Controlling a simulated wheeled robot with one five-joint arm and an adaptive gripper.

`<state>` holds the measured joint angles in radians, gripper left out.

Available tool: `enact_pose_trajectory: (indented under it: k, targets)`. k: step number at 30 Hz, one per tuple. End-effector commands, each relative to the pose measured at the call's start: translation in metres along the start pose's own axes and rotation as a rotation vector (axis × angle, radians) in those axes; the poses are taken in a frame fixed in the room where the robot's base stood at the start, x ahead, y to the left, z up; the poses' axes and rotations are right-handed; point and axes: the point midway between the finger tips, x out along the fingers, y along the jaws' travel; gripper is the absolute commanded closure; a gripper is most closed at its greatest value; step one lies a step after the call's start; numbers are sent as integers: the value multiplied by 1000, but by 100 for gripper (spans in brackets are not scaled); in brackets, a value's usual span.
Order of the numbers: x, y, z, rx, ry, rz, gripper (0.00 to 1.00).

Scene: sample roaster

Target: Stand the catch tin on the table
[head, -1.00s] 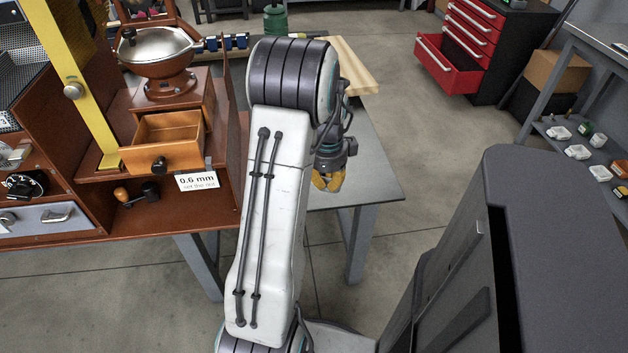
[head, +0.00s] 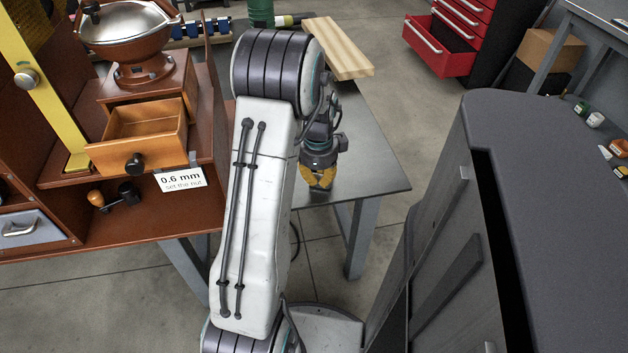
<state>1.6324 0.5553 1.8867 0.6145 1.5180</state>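My gripper (head: 320,180), with yellow fingertips, hangs pointing down over the near part of the grey table (head: 372,150). Its fingers are small and partly dark in this view, so I cannot tell whether they are apart or closed. I see nothing clearly held between them. I cannot make out a catch tin anywhere; my arm covers part of the table and the bench side.
A brown cabinet with a hand mill (head: 126,35), an open wooden drawer (head: 140,135) and a "0.6 mm" card (head: 180,181) stands left. A wooden board (head: 338,48) and green canister (head: 260,14) are at the back. A dark grey cabinet (head: 540,150) stands close right.

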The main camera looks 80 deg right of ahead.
Motion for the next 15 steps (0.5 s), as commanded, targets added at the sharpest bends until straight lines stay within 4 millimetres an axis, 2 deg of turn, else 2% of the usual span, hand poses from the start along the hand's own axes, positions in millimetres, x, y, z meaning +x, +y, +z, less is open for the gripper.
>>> enact_pose_trajectory:
  k: [11,12,15]
  targets:
    - [3,0,0,0,0,0,100]
    - [2,0,0,0,0,0,91]
    - [2,0,0,-1,0,0,82]
